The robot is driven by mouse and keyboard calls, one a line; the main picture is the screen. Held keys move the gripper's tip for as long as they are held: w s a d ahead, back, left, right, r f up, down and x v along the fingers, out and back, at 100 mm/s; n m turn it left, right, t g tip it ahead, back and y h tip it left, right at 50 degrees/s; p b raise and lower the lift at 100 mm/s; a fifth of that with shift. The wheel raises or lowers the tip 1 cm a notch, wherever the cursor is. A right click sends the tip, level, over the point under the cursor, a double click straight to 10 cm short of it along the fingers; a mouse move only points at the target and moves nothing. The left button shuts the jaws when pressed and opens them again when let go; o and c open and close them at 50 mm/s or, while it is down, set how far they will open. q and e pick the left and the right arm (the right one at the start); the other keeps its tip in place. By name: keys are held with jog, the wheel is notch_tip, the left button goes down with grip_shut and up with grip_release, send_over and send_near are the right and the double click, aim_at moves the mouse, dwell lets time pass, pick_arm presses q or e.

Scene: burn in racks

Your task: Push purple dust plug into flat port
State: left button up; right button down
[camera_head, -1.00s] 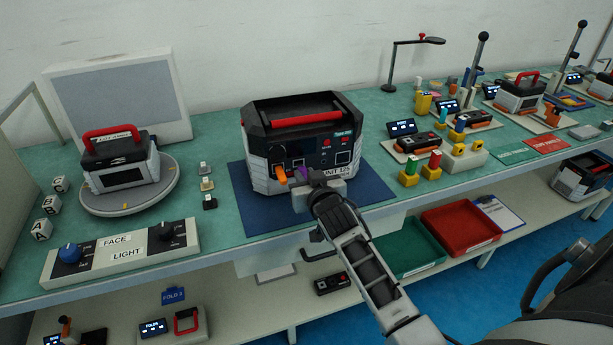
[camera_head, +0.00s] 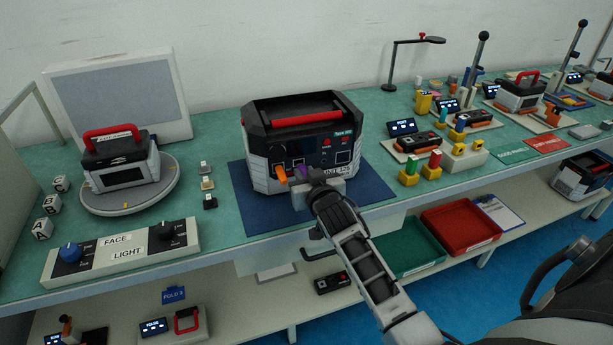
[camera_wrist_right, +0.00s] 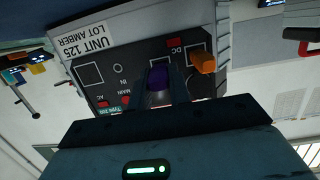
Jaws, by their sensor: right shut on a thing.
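The purple dust plug (camera_head: 301,171) is at the front panel of the test unit (camera_head: 262,165). My right gripper (camera_head: 306,182) is shut on it; the wrist view also shows the purple plug (camera_wrist_right: 158,77) between the fingers. The plug's front end is hidden, so I cannot tell whether it touches the panel or has entered a port. The flat port is not clearly visible and may be behind the plug. An orange plug (camera_head: 280,174) sits in the panel just left of the purple one. My left gripper is not in view.
The unit stands on a blue mat (camera_head: 255,212). A control box (camera_head: 122,250) with two knobs and a turntable (camera_head: 128,200) holding another unit are at left. Yellow blocks (camera_head: 410,178) are at right. Green (camera_head: 418,250) and red (camera_head: 460,230) trays lie below.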

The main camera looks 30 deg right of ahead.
jog(key=shift+b+x, duration=0.3)
jog(key=shift+x, duration=0.45)
jog(key=c, duration=1.2)
grip_release()
jog(key=shift+w+r, duration=0.1)
jog(key=shift+r, duration=0.05)
jog(key=shift+c, duration=0.2)
jog(key=v, duration=1.6)
jog(key=s+a+f+n+g+y, duration=0.5)
jog(key=s+a+f+y, duration=0.2)
jog(key=s+a+f, duration=0.6)
notch_tip(320, 180, down, 5)
jog(key=a, duration=0.2)
jog(key=shift+s+a+r+n, duration=0.2)
jog(key=shift+a+n, duration=0.1)
jog(key=shift+n, duration=0.1)
